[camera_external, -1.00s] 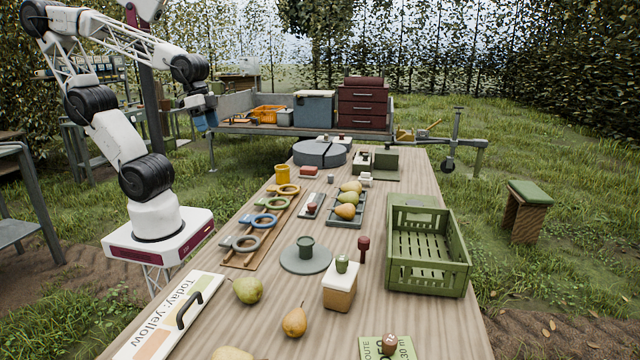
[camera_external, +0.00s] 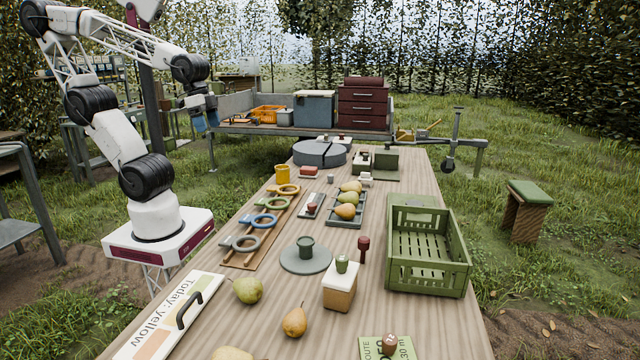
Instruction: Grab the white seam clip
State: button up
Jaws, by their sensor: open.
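A small white piece (camera_external: 366,180) lies on the table just in front of a green block and may be the white seam clip; it is too small to tell for sure. My gripper (camera_external: 205,122), with blue fingers, hangs in the air left of the table, in front of the trailer. It is open and empty, well away from the white piece. A dark grey round disc (camera_external: 308,155) with a seam across it sits at the table's far end, with small pale pieces partly hidden behind it.
A wooden rack (camera_external: 243,262) with coloured rings, a tray (camera_external: 345,222) of pears, and a green crate (camera_external: 455,250) stand on the table. A lidded box (camera_external: 338,297), a red-topped peg (camera_external: 363,246) and loose pears (camera_external: 294,321) are nearer. The table between the ring rack and crate is partly clear.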

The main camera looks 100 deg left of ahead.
jog(key=w+a+f+n+t+h, duration=0.1)
jog(key=w+a+f+n+h, duration=0.1)
jog(key=w+n, duration=0.5)
jog(key=w+a+f+n+t+h, duration=0.1)
jog(key=w+a+f+n+h, duration=0.15)
jog(key=w, duration=0.75)
jog(key=w+a+f+n+h, duration=0.15)
jog(key=w+n, duration=0.25)
jog(key=w, duration=0.5)
jog(key=n+t+y, duration=0.5)
jog(key=n+t, duration=0.4)
jog(key=n, duration=1.3)
send_near(365, 179)
jog(key=shift+w+a+f, duration=0.15)
jog(key=shift+w+a, duration=0.2)
jog(key=shift+w, duration=0.2)
jog(key=shift+w+a+f, duration=0.1)
jog(key=shift+w+a, duration=0.25)
jog(key=shift+w, duration=0.2)
jog(key=shift+x, duration=1.3)
